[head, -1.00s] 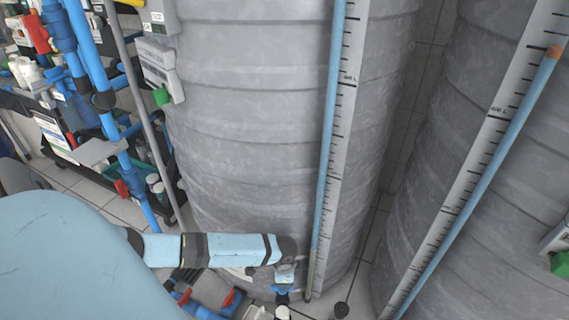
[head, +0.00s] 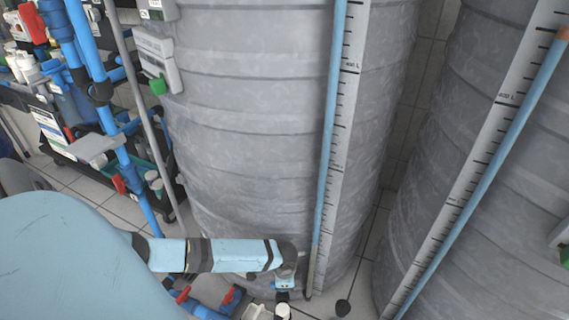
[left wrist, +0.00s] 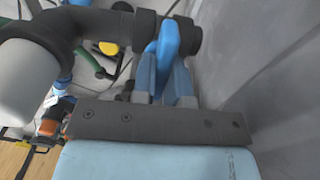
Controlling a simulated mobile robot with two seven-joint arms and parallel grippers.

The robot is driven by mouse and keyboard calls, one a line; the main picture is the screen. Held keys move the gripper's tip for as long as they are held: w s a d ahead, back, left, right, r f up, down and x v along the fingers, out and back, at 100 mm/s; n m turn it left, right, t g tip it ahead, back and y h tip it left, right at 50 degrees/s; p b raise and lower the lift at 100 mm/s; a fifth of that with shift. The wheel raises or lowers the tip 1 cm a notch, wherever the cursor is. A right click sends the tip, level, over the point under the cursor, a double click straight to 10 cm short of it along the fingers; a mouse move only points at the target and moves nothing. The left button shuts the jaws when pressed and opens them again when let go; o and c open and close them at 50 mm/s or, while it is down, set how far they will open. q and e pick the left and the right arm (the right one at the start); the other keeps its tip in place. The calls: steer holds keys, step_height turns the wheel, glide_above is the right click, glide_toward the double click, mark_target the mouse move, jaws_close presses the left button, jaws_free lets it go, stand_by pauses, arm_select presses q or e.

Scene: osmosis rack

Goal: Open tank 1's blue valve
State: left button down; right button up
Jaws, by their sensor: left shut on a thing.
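The blue valve handle (left wrist: 168,38) stands upright in the left wrist view, on a dark grey pipe fitting beside the grey tank wall. My left gripper (left wrist: 164,78) is shut on this blue handle, with blue fingers on both sides of it. In the head view my left gripper (head: 285,284) is low at the foot of the large grey tank (head: 250,130), left of its level scale. There it is small, and the valve handle is hard to make out. My right gripper is in neither view.
A second grey tank (head: 475,150) stands at the right. Blue pipes (head: 105,110) and a cart with bottles are at the left. Red-handled valves (head: 228,298) sit low near my left arm. In the left wrist view, a yellow-and-black part (left wrist: 108,47) lies beyond the fitting.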

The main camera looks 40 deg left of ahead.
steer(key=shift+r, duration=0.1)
